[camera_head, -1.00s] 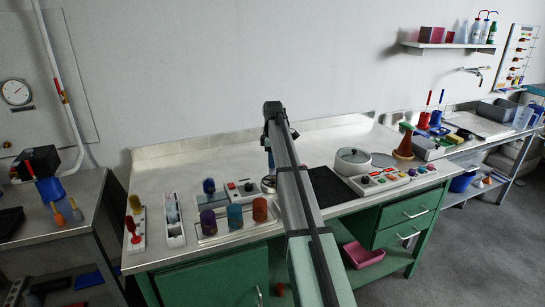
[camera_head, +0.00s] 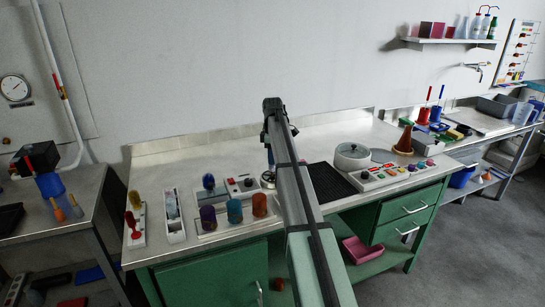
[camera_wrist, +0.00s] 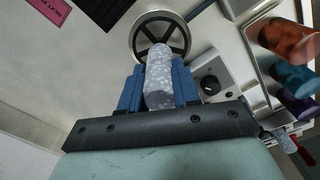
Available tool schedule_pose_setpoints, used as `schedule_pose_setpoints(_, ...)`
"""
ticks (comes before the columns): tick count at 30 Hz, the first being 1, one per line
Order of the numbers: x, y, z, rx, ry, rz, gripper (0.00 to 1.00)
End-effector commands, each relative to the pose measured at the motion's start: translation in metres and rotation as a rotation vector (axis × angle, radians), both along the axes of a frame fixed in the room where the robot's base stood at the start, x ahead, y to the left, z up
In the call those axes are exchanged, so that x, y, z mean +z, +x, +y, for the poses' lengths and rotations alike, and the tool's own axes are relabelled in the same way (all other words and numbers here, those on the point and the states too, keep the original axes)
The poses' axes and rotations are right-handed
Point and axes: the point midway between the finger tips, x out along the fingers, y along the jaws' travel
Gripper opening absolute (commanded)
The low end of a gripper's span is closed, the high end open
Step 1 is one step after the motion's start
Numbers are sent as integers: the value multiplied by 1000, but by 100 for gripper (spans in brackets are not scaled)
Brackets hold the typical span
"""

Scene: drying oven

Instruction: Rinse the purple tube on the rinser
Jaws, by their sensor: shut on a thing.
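My gripper (camera_wrist: 158,88) is shut on a pale grey speckled tube (camera_wrist: 159,75), between its two blue fingers in the wrist view. The tube's far end overlaps the round, spoked rinser (camera_wrist: 178,27); I cannot tell whether they touch. In the head view my arm hides the held tube and part of the rinser (camera_head: 268,183). A purple tube (camera_head: 208,217) stands in the front rack beside a teal tube (camera_head: 234,210) and an orange tube (camera_head: 259,205). In the wrist view these three appear at the right edge.
A control box with a knob (camera_wrist: 209,85) sits right beside the rinser. A dark blue tube (camera_head: 208,183) stands behind the rack. To the right are a black mat (camera_head: 328,182), a round lidded pot (camera_head: 352,156) and a button panel (camera_head: 395,175). The back of the bench is clear.

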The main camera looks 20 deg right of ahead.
Motion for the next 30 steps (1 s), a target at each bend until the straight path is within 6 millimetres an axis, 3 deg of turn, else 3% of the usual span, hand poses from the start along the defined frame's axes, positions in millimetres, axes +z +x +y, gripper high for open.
schedule_pose_setpoints(13, -2, 0, 0, 0, 0, 0, 3)
schedule_pose_setpoints(30, -20, 0, 0, 0, 0, 0, 3)
